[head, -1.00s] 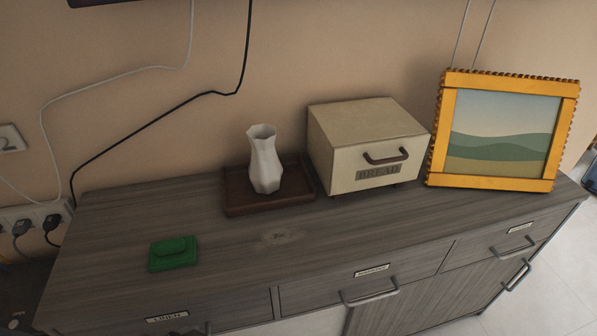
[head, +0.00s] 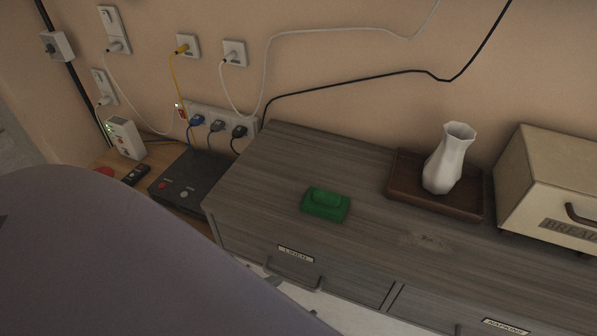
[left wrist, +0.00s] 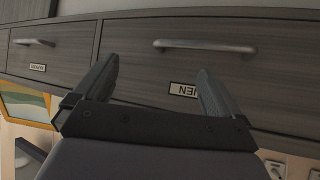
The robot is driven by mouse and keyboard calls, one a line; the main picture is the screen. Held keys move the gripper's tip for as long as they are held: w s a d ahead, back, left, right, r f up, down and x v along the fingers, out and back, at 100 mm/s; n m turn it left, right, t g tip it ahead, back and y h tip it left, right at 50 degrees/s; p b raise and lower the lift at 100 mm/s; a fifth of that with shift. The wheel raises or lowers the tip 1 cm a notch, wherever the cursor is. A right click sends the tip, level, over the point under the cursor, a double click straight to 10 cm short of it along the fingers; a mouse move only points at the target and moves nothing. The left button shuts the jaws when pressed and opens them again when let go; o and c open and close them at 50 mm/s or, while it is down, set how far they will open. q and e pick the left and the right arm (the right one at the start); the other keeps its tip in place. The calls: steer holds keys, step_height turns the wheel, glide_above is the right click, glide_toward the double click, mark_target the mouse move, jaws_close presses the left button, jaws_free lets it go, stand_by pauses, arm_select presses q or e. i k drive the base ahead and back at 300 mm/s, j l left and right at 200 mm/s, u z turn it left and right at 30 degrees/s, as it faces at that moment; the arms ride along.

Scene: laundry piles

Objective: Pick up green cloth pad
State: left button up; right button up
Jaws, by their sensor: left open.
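The green cloth pad (head: 325,204) lies flat on the grey wooden sideboard top (head: 290,165), near its left end, with a smaller raised part on top. My left arm (head: 130,260) fills the lower left of the head view, and its gripper cannot be made out there. In the left wrist view my left gripper (left wrist: 157,70) is open and empty, facing the drawer front with the LINEN label (left wrist: 184,90), which appears upside down. The pad does not show in that view, so the gripper is apart from it. My right gripper is not in view.
A brown tray (head: 400,190) with a white vase (head: 448,160) stands right of the pad, and a bread box (head: 550,185) beyond it. A drawer handle (head: 293,272) sticks out below the pad. A black box (head: 190,180) and cables are at the left. The top around the pad is clear.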

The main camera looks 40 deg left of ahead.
mark_target(319, 203)
steer(key=u, duration=0.85)
